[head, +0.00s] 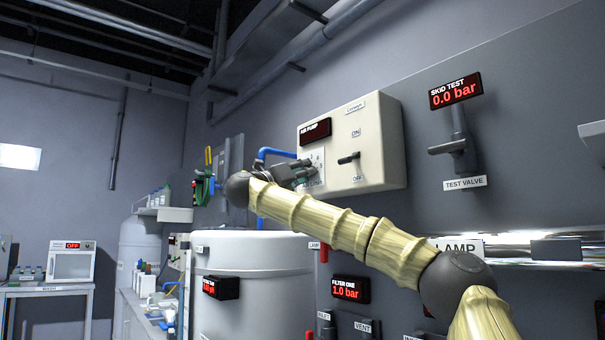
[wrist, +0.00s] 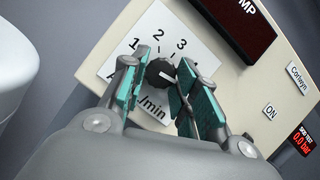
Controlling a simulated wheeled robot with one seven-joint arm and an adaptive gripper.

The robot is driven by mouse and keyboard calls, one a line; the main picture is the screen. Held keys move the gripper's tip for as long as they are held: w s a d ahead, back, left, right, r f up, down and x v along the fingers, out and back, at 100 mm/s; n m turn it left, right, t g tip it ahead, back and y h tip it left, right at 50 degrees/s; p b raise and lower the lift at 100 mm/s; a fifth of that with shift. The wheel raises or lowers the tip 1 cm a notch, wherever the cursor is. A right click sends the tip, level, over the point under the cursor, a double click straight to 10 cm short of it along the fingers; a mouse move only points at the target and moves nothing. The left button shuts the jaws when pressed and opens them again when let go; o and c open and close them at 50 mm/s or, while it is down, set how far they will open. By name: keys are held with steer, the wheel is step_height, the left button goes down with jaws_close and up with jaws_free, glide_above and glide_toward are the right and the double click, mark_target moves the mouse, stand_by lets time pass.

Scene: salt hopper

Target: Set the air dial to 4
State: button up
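The air dial (wrist: 160,72) is a dark round knob on a white scale plate (wrist: 139,26) in the wrist view. The numbers 1, 2 and 3 show along the plate's upper side; marks farther right are hidden behind a finger. A pale line on the knob seems to point to the lower right, toward the right finger. My gripper (wrist: 163,75) has one teal-padded finger on each side of the knob, close to it; I cannot tell whether both touch. In the head view, my gripper (head: 303,172) is at the plate (head: 318,157), and it hides the knob.
The cream panel box (head: 385,120) carries a dark display (head: 315,131) and an ON/OFF switch (head: 348,158) right of the dial. A test valve (head: 460,145) is farther right on the wall. A large white tank (head: 255,290) stands below my arm.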

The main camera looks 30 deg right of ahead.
steer(key=shift+c, duration=0.8)
steer(key=shift+n, duration=0.4)
steer(key=n+t+y, duration=0.1)
steer(key=n, duration=0.2)
steer(key=n+t+y+p, duration=0.1)
steer(key=n, duration=0.2)
steer(key=n+t+y, duration=0.1)
steer(key=n, duration=0.2)
steer(key=shift+s+r, duration=0.2)
steer(key=shift+r, duration=0.05)
steer(key=shift+p, duration=0.3)
steer(key=o, duration=1)
